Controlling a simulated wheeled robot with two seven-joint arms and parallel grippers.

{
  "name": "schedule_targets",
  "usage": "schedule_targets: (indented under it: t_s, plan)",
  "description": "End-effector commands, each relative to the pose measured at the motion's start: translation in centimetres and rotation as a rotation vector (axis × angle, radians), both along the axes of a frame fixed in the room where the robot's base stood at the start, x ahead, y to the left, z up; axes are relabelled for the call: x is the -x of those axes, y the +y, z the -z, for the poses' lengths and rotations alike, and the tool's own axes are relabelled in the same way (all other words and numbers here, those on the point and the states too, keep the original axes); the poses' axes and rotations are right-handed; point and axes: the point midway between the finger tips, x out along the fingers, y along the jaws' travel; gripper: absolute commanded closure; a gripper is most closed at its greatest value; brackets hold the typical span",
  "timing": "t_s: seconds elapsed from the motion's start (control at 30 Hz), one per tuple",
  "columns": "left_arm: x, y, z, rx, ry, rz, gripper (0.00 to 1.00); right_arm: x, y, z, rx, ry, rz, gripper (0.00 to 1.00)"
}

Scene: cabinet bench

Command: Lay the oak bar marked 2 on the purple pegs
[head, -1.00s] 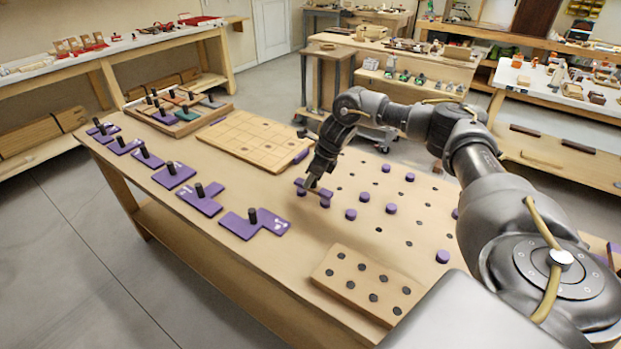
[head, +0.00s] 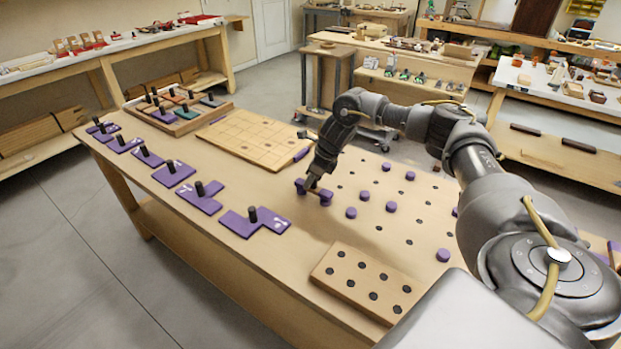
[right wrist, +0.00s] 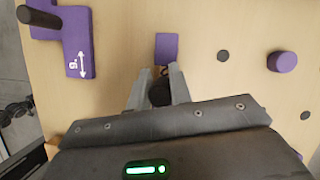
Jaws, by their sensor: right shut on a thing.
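My right gripper (head: 314,186) is shut on the dark knob (right wrist: 160,93) of a small bar. The bar's end shows purple (right wrist: 167,46) in the right wrist view; its middle is mostly hidden by my fingers, and no number can be read on it. In the head view its purple ends (head: 326,194) sit over two purple pegs and seem to touch them. Other round purple pegs (head: 363,197) stand apart on the bench, and one also shows in the right wrist view (right wrist: 283,61). My left gripper is not in view.
Purple knobbed plates with white marks (head: 240,226) line the bench's left edge. A gridded wooden board (head: 258,140) and a tray of coloured pieces (head: 222,107) lie further back. A wooden block with dark spots (head: 335,265) lies in front. Dark spots dot the bench around the pegs.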

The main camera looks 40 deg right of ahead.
Motion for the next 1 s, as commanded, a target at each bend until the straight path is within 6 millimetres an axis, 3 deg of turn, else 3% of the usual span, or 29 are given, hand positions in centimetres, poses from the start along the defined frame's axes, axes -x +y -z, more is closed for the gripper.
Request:
schedule_targets:
  t_s: [1.0]
  plan:
    - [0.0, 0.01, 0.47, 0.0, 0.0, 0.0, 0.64, -0.02, 0.0, 0.89, -0.001, -0.001, 0.0, 1.0]
